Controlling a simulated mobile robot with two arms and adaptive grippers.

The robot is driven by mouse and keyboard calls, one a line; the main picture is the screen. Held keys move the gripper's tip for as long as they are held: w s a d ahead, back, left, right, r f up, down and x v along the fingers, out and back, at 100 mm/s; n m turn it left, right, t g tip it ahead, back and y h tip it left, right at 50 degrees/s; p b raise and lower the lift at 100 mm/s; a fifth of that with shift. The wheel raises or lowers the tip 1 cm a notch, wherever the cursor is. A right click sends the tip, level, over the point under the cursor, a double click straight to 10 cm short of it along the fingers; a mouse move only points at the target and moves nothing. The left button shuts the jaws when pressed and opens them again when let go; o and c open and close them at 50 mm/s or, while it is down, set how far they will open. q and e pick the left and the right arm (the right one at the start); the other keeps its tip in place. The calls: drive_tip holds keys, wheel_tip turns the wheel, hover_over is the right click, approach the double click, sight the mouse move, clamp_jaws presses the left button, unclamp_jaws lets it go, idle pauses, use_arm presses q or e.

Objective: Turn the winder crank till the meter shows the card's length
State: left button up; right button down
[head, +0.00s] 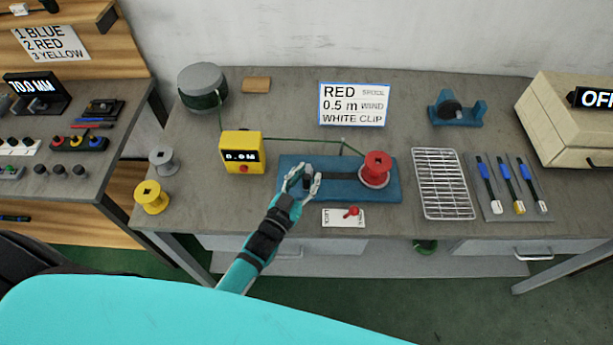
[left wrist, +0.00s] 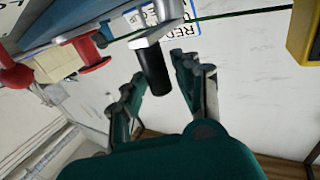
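The winder has a blue base (head: 391,190) with a red spool (head: 376,160) at its right end. A green wire runs from the yellow meter (head: 241,140) towards the spool. The meter's small display seems to read 0.0 M, but the digits are hard to make out. The card (head: 354,104) reads RED SPOOL, 0.5 m WIND, WHITE CLIP. My left gripper (head: 303,180) is at the crank. In the left wrist view the black crank handle (left wrist: 154,70) stands ahead of and between my open left fingers (left wrist: 160,88), with gaps beside it. My right gripper is out of view.
A wire drum (head: 203,85) stands behind the meter. Grey (head: 162,160) and yellow (head: 152,196) spools stand at the left edge. A lock plate with a red lever (head: 351,212) lies in front of the winder. A wire rack (head: 443,184) lies to the right.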

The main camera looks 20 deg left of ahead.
use_arm(q)
clamp_jaws()
